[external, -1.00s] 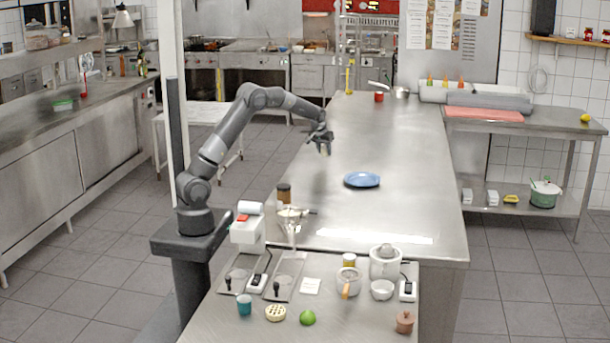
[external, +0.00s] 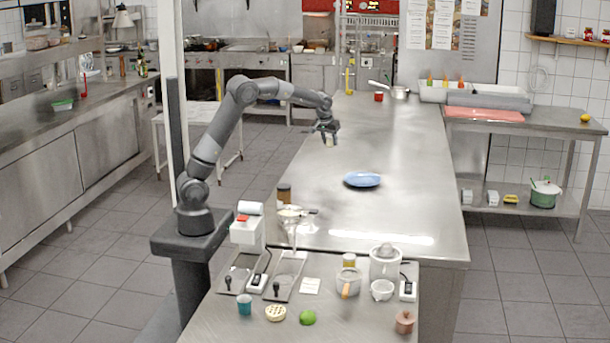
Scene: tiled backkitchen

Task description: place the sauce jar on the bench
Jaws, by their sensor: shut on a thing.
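My gripper (external: 329,139) is above the long steel bench (external: 390,205), toward its left edge and up-left of the blue plate. It is shut on a small pale thing (external: 330,143), mostly hidden by the fingers. The held thing is too small to tell whether it is the sauce jar. It appears to hang above the bench top, though the exact height is hard to judge. A brown jar with a dark lid (external: 284,194) stands on the bench's left edge near my arm's base.
A blue plate (external: 362,180) lies mid-bench. A red can (external: 379,97) and a pan (external: 401,92) stand at the far end. The nearer counter (external: 340,320) is crowded with a juicer (external: 385,262), bowls and small items. Bench space right of the plate is clear.

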